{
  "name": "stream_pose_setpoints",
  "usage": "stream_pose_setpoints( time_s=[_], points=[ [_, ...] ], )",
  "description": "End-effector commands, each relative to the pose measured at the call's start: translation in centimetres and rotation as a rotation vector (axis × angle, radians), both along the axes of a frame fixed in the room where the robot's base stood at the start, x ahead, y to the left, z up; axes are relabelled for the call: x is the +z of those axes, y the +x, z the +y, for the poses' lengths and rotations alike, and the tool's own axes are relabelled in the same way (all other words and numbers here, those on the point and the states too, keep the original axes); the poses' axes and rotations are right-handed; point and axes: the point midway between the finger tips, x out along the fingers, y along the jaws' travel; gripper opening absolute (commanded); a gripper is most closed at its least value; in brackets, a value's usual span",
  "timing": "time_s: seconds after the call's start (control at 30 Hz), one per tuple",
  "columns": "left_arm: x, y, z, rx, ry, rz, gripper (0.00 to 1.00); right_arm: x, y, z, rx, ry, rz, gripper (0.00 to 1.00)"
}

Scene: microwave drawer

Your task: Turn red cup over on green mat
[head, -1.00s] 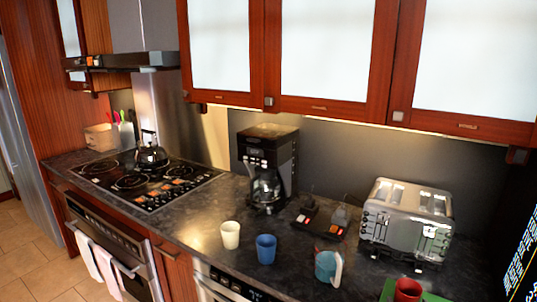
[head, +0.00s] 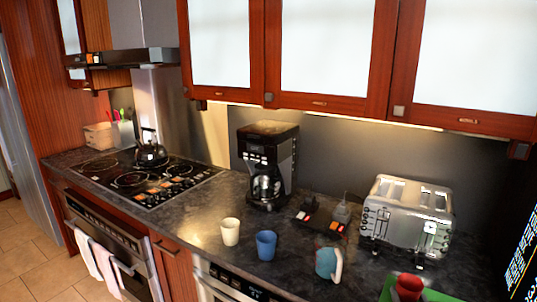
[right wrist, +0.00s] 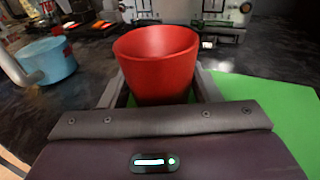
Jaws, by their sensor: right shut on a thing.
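The red cup (right wrist: 155,62) stands upright between the two fingers of my right gripper (right wrist: 158,88) in the right wrist view, its open rim facing up. My right gripper is shut on its sides. The cup also shows at the bottom edge of the head view (head: 408,286). The green mat (right wrist: 262,112) lies under and to the right of the cup; part of it shows in the head view (head: 436,296). The cup's base is hidden by the gripper, so its contact with the mat cannot be told. My left gripper is not in view.
A light-blue mug (head: 326,263) stands left of the cup. A blue cup (head: 266,246) and a cream cup (head: 230,231) stand farther left. A toaster (head: 405,217) is behind the mat, and a coffee maker (head: 267,165) is farther back. Dark counter lies between mug and mat.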

Motion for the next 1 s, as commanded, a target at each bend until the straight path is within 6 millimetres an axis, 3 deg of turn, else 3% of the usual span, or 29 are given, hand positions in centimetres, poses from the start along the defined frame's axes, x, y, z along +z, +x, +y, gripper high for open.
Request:
stream_pose_setpoints(
  time_s=[0.33,1.0],
  points=[
    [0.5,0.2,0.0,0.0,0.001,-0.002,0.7,0.5,0.0,0.0,0.0,-0.001,0.0,0.36],
    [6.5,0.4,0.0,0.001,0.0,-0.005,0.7,7.3,0.0,0.0,0.0,-0.001,0.0,0.36]
  ],
)
